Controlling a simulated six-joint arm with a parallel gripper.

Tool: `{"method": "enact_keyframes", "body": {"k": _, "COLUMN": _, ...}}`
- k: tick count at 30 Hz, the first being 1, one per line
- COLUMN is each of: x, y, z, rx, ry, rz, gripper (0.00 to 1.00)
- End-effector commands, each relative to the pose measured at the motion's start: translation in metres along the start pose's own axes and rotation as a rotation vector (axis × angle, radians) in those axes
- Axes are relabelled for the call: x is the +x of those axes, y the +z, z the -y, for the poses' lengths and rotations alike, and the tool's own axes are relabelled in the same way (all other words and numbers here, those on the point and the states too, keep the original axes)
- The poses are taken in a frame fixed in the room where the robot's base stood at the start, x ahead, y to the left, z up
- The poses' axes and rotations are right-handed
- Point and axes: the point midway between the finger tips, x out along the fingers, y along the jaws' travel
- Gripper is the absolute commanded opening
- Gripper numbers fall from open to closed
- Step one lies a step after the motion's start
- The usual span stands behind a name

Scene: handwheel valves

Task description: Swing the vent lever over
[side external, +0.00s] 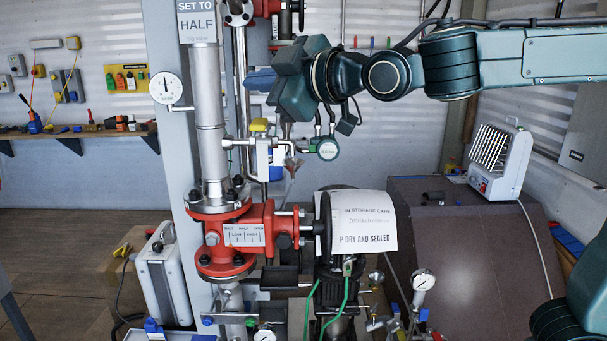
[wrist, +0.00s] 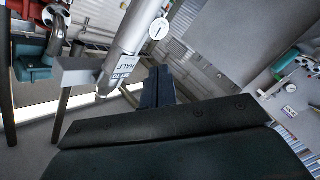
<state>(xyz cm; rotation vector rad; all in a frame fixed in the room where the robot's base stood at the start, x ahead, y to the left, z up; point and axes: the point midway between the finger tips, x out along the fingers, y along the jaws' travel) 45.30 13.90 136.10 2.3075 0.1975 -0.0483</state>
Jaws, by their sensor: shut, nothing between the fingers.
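My gripper (side external: 258,80) is at the upper middle of the side external view, its blue fingers pointing left toward the grey pipe. In the wrist view the two fingers (wrist: 157,86) lie together, shut and empty. Below the gripper is a small silver valve block with a yellow piece (side external: 259,125) on top, which may be the vent lever; I cannot tell for certain. The fingers are above this piece and apart from it. I cannot make out the lever in the wrist view.
The grey pipe (side external: 211,130) carries a "SET TO HALF" sign, also in the wrist view (wrist: 127,69), and a dial gauge (side external: 166,88). Below are a red valve (side external: 245,232) and a paper notice (side external: 362,222). A green-rimmed gauge (side external: 327,149) hangs right of the block.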

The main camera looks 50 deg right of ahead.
Motion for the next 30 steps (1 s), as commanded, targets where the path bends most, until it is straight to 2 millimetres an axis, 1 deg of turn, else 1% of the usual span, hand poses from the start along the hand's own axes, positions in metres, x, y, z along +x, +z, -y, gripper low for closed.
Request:
{"method": "enact_keyframes", "body": {"k": 1, "x": -0.01, "y": 0.0, "z": 0.0, "rx": -0.08, "ry": 0.018, "rz": 0.008, "gripper": 0.0}}
{"method": "enact_keyframes", "body": {"k": 3, "x": -0.022, "y": 0.004, "z": -0.002, "rx": -0.194, "ry": 0.049, "rz": 0.032, "gripper": 0.0}}
{"method": "enact_keyframes", "body": {"k": 9, "x": -0.048, "y": 0.013, "z": -0.011, "rx": -0.441, "ry": 0.11, "rz": 0.089, "gripper": 0.0}}
{"method": "enact_keyframes", "body": {"k": 21, "x": -0.082, "y": 0.025, "z": -0.024, "rx": -0.747, "ry": 0.176, "rz": 0.173, "gripper": 0.0}}
{"method": "enact_keyframes", "body": {"k": 30, "x": -0.075, "y": 0.059, "z": 0.012, "rx": -0.741, "ry": 0.171, "rz": 0.174, "gripper": 0.0}}
